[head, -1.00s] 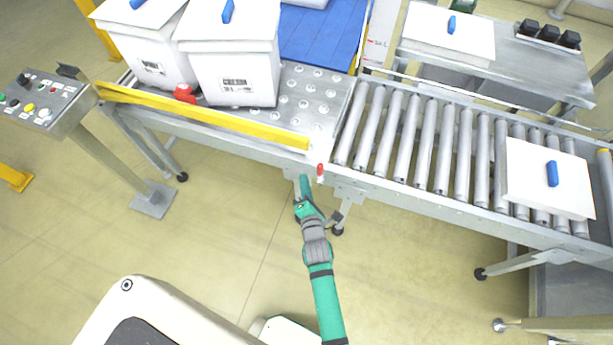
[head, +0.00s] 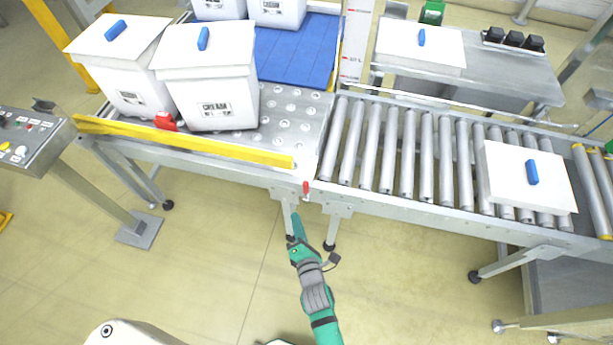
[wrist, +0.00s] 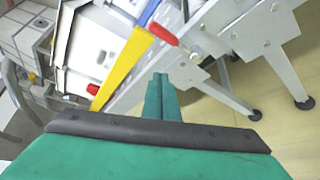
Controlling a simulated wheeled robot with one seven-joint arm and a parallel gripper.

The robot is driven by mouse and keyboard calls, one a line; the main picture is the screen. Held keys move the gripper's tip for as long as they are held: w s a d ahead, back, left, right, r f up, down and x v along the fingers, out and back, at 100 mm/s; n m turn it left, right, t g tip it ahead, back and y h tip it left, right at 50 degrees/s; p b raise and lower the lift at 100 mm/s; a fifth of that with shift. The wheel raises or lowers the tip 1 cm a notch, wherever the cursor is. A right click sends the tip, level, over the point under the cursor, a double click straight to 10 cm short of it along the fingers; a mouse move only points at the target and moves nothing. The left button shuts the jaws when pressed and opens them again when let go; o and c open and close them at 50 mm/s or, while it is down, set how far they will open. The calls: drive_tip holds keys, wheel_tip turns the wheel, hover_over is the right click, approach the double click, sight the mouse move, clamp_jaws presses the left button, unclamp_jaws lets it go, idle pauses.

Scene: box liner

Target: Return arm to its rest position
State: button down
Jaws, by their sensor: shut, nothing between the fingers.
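My gripper (head: 296,222) is at the end of my green arm, in front of the conveyor frame and below its near rail. In the wrist view its two green fingers (wrist: 160,92) lie together, shut with nothing between them. A red-tipped lever (head: 306,188) on the conveyor's near rail is just beyond the fingertips; its red handle (wrist: 163,33) also shows in the wrist view, apart from the fingers.
A yellow bar (head: 185,141) runs along the ball table (head: 290,115), where white lidded boxes (head: 213,85) stand. The roller conveyor (head: 405,150) carries a white lid (head: 520,180). A control panel (head: 30,135) stands at left. The floor in front is clear.

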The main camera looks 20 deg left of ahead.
drive_tip(key=s+d+r+m+t+h, duration=0.2)
drive_tip(key=s+d+r+m+h, duration=0.25)
drive_tip(key=s+d+m, duration=0.95)
drive_tip(key=s+d+r+m+t+h, duration=0.1)
drive_tip(key=s+d+r+m+h, duration=0.2)
drive_tip(key=s+r+m, duration=0.6)
wheel_tip(320, 180, up, 2)
drive_tip(key=m+h, duration=0.1)
drive_tip(key=m, duration=0.6)
drive_tip(key=shift+d+r, duration=0.2)
drive_tip(key=shift+r, duration=0.05)
drive_tip(key=shift+h, duration=0.25)
